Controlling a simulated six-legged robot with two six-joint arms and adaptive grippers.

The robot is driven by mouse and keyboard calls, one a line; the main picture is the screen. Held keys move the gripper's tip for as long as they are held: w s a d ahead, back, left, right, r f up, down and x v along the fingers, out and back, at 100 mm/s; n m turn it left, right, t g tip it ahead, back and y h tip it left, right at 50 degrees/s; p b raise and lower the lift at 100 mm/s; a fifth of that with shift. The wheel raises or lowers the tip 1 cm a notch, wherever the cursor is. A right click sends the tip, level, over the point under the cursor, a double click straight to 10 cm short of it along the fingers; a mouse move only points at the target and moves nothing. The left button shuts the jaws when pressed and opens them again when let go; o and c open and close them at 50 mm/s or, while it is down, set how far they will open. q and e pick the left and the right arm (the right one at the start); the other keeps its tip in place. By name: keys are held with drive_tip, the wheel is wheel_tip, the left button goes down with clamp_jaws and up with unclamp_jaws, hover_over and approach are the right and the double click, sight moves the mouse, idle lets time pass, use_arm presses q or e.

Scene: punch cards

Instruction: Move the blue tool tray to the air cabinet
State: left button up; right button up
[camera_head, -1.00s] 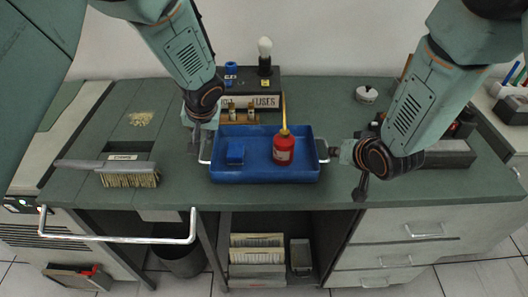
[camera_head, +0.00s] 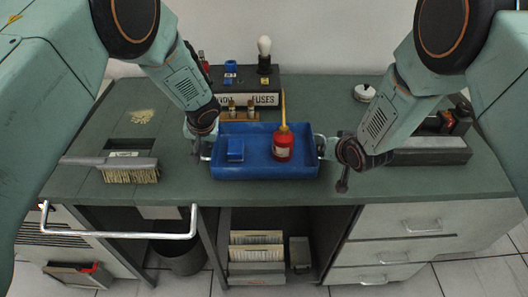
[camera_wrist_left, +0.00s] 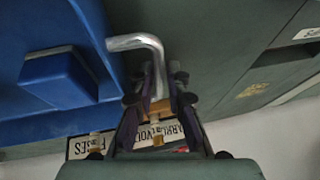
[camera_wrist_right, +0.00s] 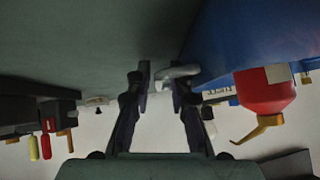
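The blue tool tray (camera_head: 265,173) lies level on the green bench top, with a silver handle at each end. It holds a blue block (camera_head: 235,150) and a red oil can (camera_head: 282,146) with a yellow spout. My left gripper (camera_head: 203,140) is at the tray's left handle. In the left wrist view its fingers (camera_wrist_left: 158,98) are apart, with the handle (camera_wrist_left: 140,42) reaching between them. My right gripper (camera_head: 327,148) is at the right handle. In the right wrist view its open fingers (camera_wrist_right: 158,78) have the handle (camera_wrist_right: 178,71) between them. I cannot identify the air cabinet.
A fuse box (camera_head: 248,98) with a white bulb stands behind the tray. A brush (camera_head: 130,172) lies to the left, and a dark box (camera_head: 425,150) stands to the right. A metal rail (camera_head: 115,236) juts out at the front left. Drawers (camera_head: 395,240) fill the front right.

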drive_tip(key=shift+w+f, duration=0.25)
drive_tip(key=shift+w, duration=0.05)
drive_tip(key=shift+s+r, duration=0.2)
clamp_jaws()
drive_tip(key=shift+w, duration=0.1)
